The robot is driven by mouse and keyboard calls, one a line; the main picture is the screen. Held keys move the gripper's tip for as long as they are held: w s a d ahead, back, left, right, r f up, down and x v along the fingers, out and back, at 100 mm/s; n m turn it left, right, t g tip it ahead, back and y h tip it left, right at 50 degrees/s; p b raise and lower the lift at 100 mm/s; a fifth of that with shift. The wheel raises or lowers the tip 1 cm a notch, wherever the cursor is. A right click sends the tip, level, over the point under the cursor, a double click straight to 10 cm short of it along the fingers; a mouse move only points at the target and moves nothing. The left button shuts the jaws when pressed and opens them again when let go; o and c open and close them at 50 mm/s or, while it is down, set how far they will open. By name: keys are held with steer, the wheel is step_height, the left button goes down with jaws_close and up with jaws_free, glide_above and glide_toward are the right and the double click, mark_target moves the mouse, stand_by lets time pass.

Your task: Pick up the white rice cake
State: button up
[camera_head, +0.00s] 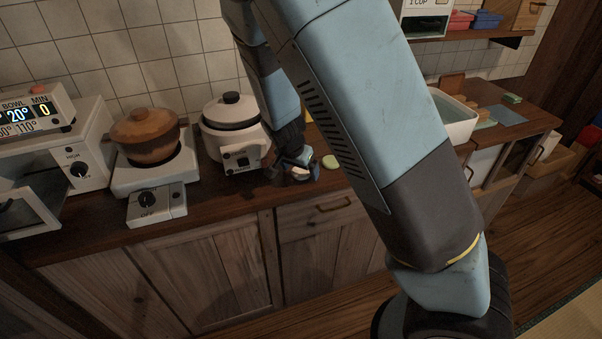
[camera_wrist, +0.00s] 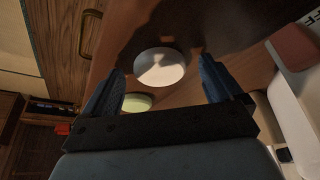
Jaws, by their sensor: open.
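The white rice cake (camera_wrist: 160,67), a round pale disc, lies on the dark wooden counter in the wrist view. My gripper (camera_wrist: 162,78) is open, with one blue finger on each side of the rice cake in that picture; I cannot tell whether either touches it. In the head view my gripper (camera_head: 297,164) is low over the counter near its front edge and largely hides the rice cake. A pale green disc (camera_wrist: 137,102) lies close by, partly behind my left finger; it also shows right of the gripper in the head view (camera_head: 330,162).
A white rice cooker (camera_head: 233,128) stands just left of my gripper. Further left are a burner (camera_head: 155,180) with a brown pot (camera_head: 146,135) and a white oven (camera_head: 85,150). A water-filled basin (camera_head: 455,118) is at the right. The counter's front edge is close.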

mark_target(299, 173)
steer(key=shift+c, duration=0.4)
steer(key=c, duration=1.1)
steer(key=shift+o, duration=0.2)
steer(key=r, duration=0.3)
steer(key=shift+s+a+r, duration=0.1)
steer(key=shift+s+r, duration=0.1)
steer(key=shift+r, duration=0.05)
steer(key=s+a+r, duration=0.2)
steer(key=s+r, duration=0.7)
steer(key=s, duration=0.4)
steer(key=shift+s+r, duration=0.2)
